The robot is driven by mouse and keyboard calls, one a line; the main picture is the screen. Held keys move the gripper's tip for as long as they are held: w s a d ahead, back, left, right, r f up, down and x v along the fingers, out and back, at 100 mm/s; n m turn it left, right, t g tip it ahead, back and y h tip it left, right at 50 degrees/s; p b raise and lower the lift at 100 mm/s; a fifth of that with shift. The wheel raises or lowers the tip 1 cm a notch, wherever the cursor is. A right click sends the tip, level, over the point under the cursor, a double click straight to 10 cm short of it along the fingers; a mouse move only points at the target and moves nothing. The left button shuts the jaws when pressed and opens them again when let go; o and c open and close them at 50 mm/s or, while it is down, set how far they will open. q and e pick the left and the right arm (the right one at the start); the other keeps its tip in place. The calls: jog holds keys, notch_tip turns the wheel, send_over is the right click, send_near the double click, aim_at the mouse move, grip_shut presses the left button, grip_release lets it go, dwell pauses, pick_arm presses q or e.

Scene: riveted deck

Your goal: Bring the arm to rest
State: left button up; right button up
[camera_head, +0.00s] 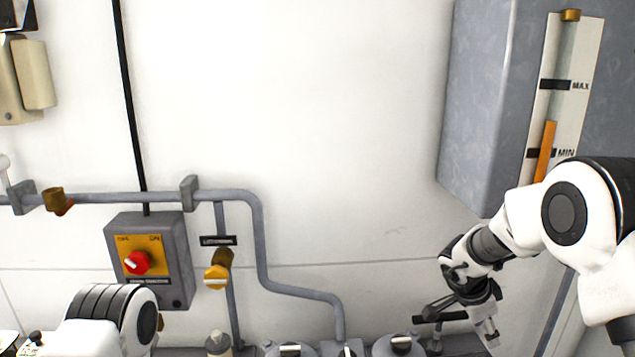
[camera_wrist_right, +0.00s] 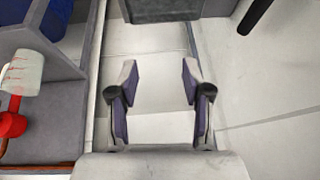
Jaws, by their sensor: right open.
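My right arm comes in from the right in the head view, bent at the elbow, with its wrist hanging down in front of the wall. My right gripper (camera_head: 456,312) is near the lower right of that view, small and partly hidden by its own wrist parts. In the right wrist view the two fingers of the right gripper (camera_wrist_right: 159,80) stand wide apart with nothing between them. Part of my left arm shows at the lower left of the head view; its gripper is not visible.
A grey tank (camera_head: 478,110) with a level gauge (camera_head: 565,90) hangs above my right gripper. A grey switch box (camera_head: 172,245) with a red knob (camera_head: 137,262) and a grey pipe (camera_head: 262,240) are on the left. A red object (camera_wrist_right: 12,125) lies left in the wrist view.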

jog(key=s+d+f+n+t+h+b, duration=0.1)
jog(key=s+d+f+n, duration=0.1)
jog(key=s+f+n, duration=0.6)
jog(key=s+d+f+n+t+h+b, duration=0.15)
jog(key=s+f, duration=0.35)
jog(key=f, duration=0.8)
pick_arm(q)
jog(key=f, duration=0.1)
jog(key=f+b, duration=0.1)
jog(key=f, duration=0.1)
jog(key=f+b, duration=0.1)
jog(key=shift+w+a+f, duration=0.1)
jog(key=shift+w+f, duration=0.15)
jog(key=shift+w, duration=0.05)
pick_arm(e)
jog(key=s+a+f+n+g+y, duration=0.1)
jog(key=s+a+f+n+y, duration=0.2)
jog(key=s, duration=0.7)
jog(key=s+a+f+n+g+y, duration=0.2)
jog(key=s+a+f+n+y, duration=0.2)
jog(key=s+a+f, duration=0.3)
jog(key=s+a, duration=0.2)
jog(key=s, duration=0.2)
jog(key=shift+f, duration=0.25)
